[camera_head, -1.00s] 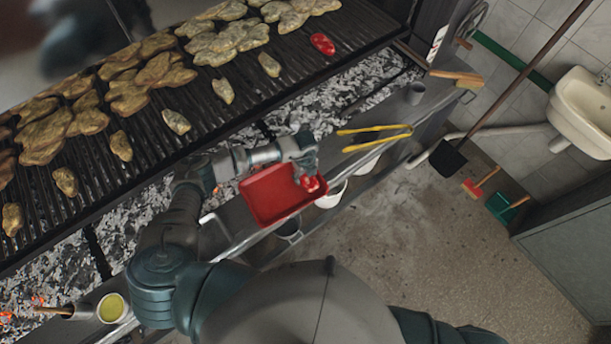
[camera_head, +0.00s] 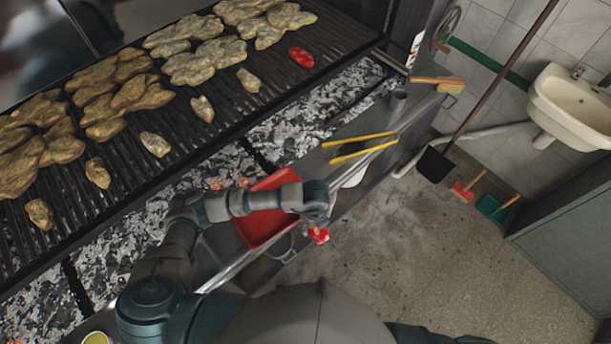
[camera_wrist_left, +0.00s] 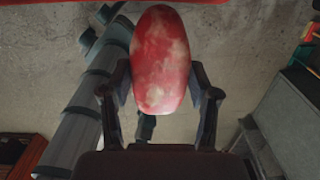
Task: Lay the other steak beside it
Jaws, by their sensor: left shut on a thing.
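My left gripper (camera_head: 318,222) is shut on a raw red steak (camera_head: 318,235), held past the front edge of the shelf, beside the red tray. In the left wrist view the marbled red steak (camera_wrist_left: 160,60) stands upright between the two fingers of the left gripper (camera_wrist_left: 160,92). Another raw red steak (camera_head: 301,57) lies on the grill grate (camera_head: 262,112) near its right end. The red tray (camera_head: 262,232) is on the shelf, partly hidden by my left arm; no steak shows on its visible part. My right gripper is not in view.
Several browned meat pieces (camera_head: 207,62) cover much of the grate. Yellow tongs (camera_head: 360,148) and a wood-handled brush (camera_head: 437,82) lie on the shelf. Bare grate shows around the steak on the grill. A white sink (camera_head: 575,110) is at the right.

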